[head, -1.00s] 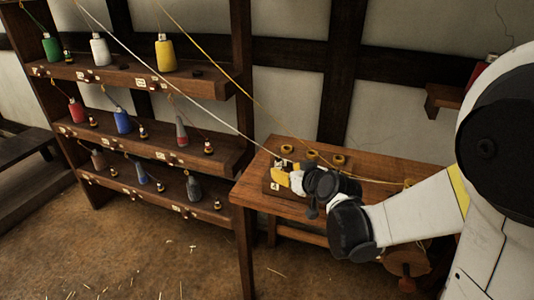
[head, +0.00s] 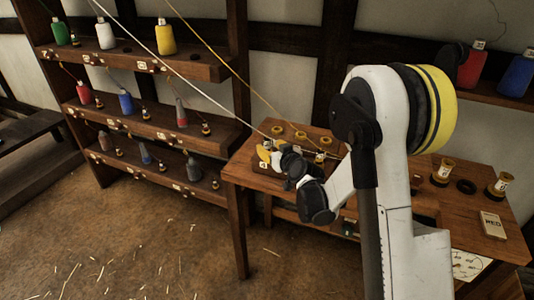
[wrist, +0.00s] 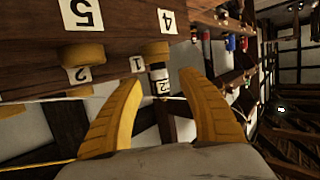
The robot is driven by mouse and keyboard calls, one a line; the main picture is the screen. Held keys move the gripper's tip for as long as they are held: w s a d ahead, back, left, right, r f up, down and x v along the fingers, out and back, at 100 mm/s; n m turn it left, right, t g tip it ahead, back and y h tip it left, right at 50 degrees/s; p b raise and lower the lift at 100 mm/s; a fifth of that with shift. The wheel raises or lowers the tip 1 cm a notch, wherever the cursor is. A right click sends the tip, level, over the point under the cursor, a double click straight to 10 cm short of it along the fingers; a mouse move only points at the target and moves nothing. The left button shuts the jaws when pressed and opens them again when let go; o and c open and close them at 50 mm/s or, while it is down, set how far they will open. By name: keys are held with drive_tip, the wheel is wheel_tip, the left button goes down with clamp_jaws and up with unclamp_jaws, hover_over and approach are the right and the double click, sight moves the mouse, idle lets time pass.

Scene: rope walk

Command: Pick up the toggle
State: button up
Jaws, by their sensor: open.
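No thing is clearly recognisable as the toggle. In the wrist view a small dark and white cylinder (wrist: 158,80) with a label reading 2 appears between the fingertips. I cannot tell whether it is the toggle or whether it lies between the fingers or beyond them. My gripper (wrist: 162,77) has its two yellow fingers spread apart, with no clear contact on anything. In the head view my gripper (head: 265,156) is over the left end of the wooden table (head: 240,172). My wrist hides part of the table top there.
Yellow-brown rings (head: 301,135) sit along the table's back. A white cord (head: 200,83) and a yellow cord (head: 222,65) slope down to the table. A shelf rack (head: 150,121) stands left.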

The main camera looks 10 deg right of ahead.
sight(268, 145)
drive_tip(key=x, duration=0.3)
drive_tip(key=shift+w+b, duration=0.15)
drive_tip(key=shift+b, duration=0.2)
clamp_jaws()
drive_tip(key=shift+r, duration=0.2)
